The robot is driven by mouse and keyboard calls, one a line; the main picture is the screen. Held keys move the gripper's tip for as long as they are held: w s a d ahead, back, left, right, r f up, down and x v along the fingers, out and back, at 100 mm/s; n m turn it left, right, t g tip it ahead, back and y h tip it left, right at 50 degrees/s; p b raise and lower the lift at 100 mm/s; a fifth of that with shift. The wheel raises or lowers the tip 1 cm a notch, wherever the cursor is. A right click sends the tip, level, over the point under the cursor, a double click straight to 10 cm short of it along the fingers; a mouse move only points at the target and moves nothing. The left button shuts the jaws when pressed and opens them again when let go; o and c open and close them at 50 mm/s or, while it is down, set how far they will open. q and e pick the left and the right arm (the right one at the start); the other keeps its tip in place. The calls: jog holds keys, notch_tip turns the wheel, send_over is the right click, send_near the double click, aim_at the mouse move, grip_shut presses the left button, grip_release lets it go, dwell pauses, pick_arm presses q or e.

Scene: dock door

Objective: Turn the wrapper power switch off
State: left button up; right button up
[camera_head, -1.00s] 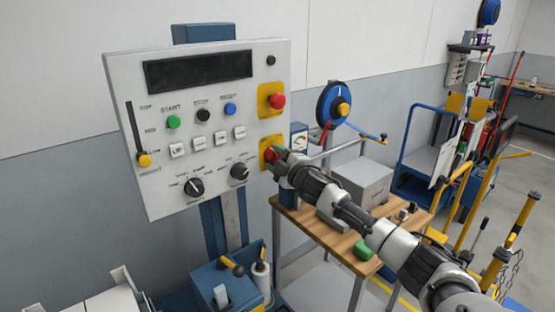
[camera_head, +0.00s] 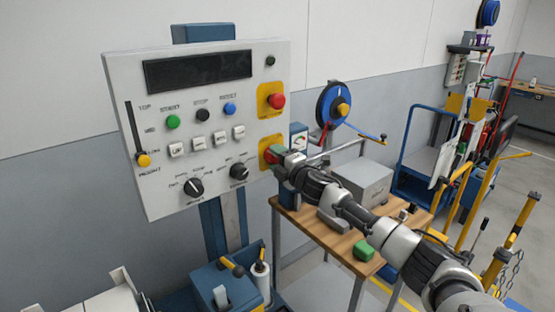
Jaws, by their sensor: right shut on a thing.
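The wrapper control panel (camera_head: 215,75) is a tilted white box on a blue post. On its lower right is a yellow plate (camera_head: 264,141) with a red switch knob (camera_head: 267,156), which I take as the power switch. My right gripper (camera_head: 274,157) is at this knob, shut on it, and its fingers hide much of it. The exact angle of the knob cannot be told. A small round lamp (camera_head: 270,61) at the panel's top right looks dark, and the display (camera_head: 198,70) is black. My left gripper is not in view.
A red mushroom button (camera_head: 277,101) on another yellow plate sits just above my gripper. Black dials (camera_head: 239,171) and several push buttons lie to its left. A wooden-topped table (camera_head: 330,236) with a grey box (camera_head: 362,183) stands behind and below my right arm.

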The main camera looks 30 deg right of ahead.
jog(key=shift+r, duration=0.15)
jog(key=o, duration=0.8)
jog(key=shift+o, duration=0.7)
jog(key=shift+w, duration=0.15)
jog(key=shift+f, duration=0.2)
jog(key=shift+s+d+f, duration=0.1)
jog(key=shift+s+f, duration=0.05)
jog(key=shift+s, duration=0.5)
jog(key=s+b, duration=0.4)
jog(key=s, duration=0.5)
jog(key=shift+s+d+f, duration=0.25)
jog(key=shift+d+f, duration=0.05)
jog(key=shift+d, duration=0.05)
jog(key=shift+a+f, duration=0.1)
